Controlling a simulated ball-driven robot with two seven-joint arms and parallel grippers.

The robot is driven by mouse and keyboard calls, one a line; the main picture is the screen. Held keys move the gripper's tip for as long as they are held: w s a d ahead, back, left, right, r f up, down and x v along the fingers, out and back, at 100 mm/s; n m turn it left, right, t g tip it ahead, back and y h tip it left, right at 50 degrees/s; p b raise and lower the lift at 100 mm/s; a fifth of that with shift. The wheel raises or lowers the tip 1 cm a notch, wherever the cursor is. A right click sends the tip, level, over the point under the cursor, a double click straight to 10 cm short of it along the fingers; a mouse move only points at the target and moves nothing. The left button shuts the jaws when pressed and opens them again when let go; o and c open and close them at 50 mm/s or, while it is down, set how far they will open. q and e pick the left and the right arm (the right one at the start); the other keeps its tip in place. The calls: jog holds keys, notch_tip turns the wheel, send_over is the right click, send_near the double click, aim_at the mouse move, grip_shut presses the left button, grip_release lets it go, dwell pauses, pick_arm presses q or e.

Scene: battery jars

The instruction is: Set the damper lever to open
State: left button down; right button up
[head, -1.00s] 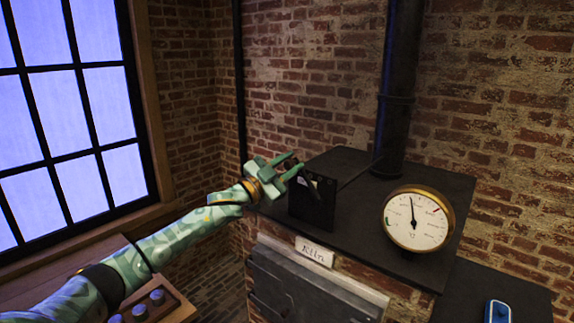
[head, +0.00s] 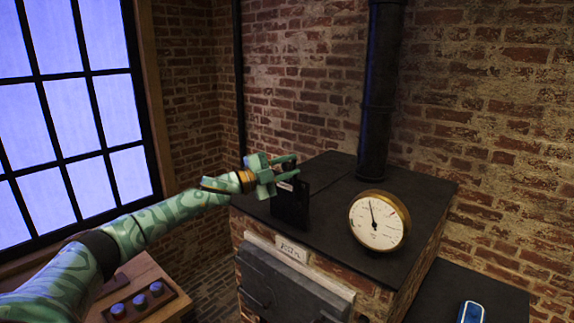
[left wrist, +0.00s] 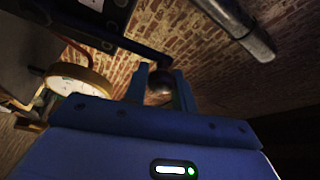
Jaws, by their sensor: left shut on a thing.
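The damper is a dark upright plate (head: 291,207) with a pale label, standing on the left part of the black kiln top. In the left wrist view the lever shows as a dark rod ending in a round knob (left wrist: 159,86). My left gripper (head: 295,166) is at the plate's upper edge, with its fingers pointing right. It also shows in the left wrist view (left wrist: 158,92), shut on the lever knob, which sits between its two fingers. In the head view the gripper hides the lever, and its setting cannot be read. My right gripper is out of view.
A brass-rimmed gauge (head: 378,221) stands on the kiln top (head: 335,240), right of the damper. A black stovepipe (head: 377,100) rises behind. A blue object (head: 470,312) lies on the lower dark surface at right. A wooden block with several knobs (head: 138,303) is at lower left.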

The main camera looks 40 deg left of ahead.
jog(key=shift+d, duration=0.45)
pick_arm(q)
jog(key=c, duration=1.1)
grip_release()
jog(key=shift+w+f, duration=0.1)
jog(key=shift+c, duration=0.2)
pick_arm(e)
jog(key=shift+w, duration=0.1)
pick_arm(q)
jog(key=b+v, duration=1.6)
jog(key=b, duration=1)
jog(key=shift+b, duration=0.35)
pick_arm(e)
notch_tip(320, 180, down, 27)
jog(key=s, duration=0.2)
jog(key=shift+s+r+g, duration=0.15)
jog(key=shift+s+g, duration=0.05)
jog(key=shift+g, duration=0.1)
pick_arm(q)
jog(key=shift+a, duration=0.1)
